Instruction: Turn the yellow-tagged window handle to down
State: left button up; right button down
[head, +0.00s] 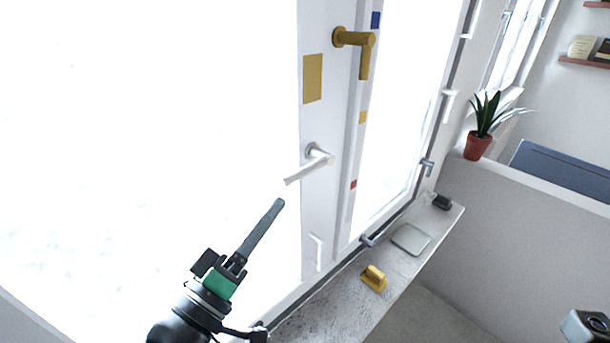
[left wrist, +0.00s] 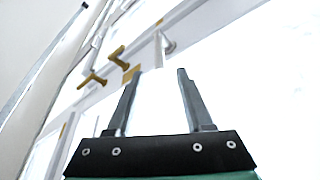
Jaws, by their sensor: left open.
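A white window handle (head: 316,161) sits on the white sash, its lever pointing left and slightly down. A large yellow tag (head: 313,78) is on the same sash above it. A brass handle (head: 358,45) sits higher, right of the tag, with its lever pointing down. My left gripper (head: 279,204) is below and left of the white lever's tip, apart from it. In the left wrist view its two fingers (left wrist: 158,72) are apart with nothing between them. That view also shows a white handle (left wrist: 167,42), a yellow tag (left wrist: 131,72) and brass handles (left wrist: 93,80). My right gripper does not show.
Small blue (head: 376,19), yellow (head: 363,118) and red (head: 353,184) tags mark the frame further right. The stone sill (head: 330,310) holds a yellow object (head: 374,278), a pale square item (head: 411,239) and a dark item (head: 442,202). A potted plant (head: 478,146) stands on a ledge.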

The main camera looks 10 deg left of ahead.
aim_at(302, 168)
pick_arm(q)
jog(key=x, duration=1.1)
jog(key=shift+p, duration=0.4)
grip_shut()
dwell(0.7)
